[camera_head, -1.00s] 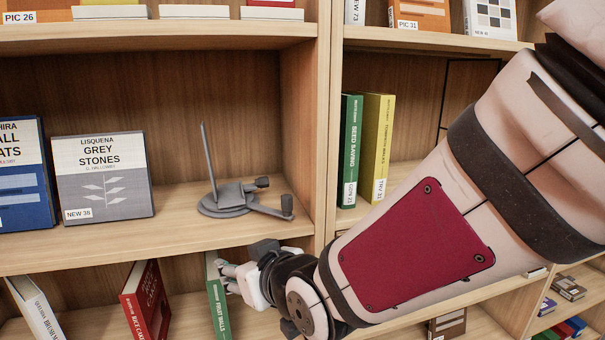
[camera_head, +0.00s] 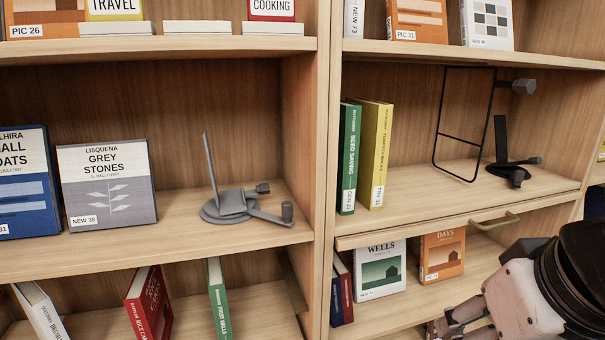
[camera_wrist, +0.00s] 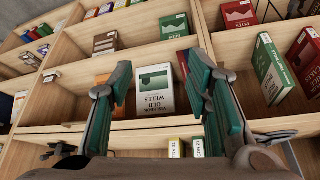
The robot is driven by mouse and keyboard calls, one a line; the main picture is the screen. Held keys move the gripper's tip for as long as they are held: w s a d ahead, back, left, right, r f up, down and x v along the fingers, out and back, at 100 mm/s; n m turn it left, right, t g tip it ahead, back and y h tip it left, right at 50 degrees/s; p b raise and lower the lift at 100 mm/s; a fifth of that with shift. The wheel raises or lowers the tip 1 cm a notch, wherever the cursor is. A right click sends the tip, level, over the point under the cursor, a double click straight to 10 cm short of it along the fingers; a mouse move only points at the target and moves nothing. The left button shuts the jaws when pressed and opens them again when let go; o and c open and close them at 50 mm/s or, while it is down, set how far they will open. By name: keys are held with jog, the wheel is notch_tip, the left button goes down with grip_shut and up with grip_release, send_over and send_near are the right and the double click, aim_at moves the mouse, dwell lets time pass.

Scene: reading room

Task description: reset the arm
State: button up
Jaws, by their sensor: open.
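My gripper (camera_head: 447,328) is at the lower right of the head view, with only part of it showing in front of the lower right shelf. In the wrist view my gripper (camera_wrist: 163,95) is open, its two teal-padded fingers apart with nothing between them. Beyond the fingers, the white Old Wells book (camera_wrist: 155,90) stands on the shelf, upside down in this view. The same book (camera_head: 380,270) stands in the lower right compartment in the head view.
A grey stand (camera_head: 225,203) sits on the left middle shelf beside the Grey Stones book (camera_head: 107,183). Green (camera_head: 349,160) and yellow (camera_head: 375,155) books stand on the right middle shelf, with a black wire frame (camera_head: 437,130) and dark stand (camera_head: 512,168). A handle (camera_head: 495,222) projects below that shelf.

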jog(key=s+r+g+p, duration=0.1)
jog(key=s+r+p, duration=0.5)
jog(key=s+p, duration=0.1)
jog(key=shift+d+r+p, duration=0.15)
jog(key=shift+r+p, duration=0.25)
jog(key=shift+p, duration=0.2)
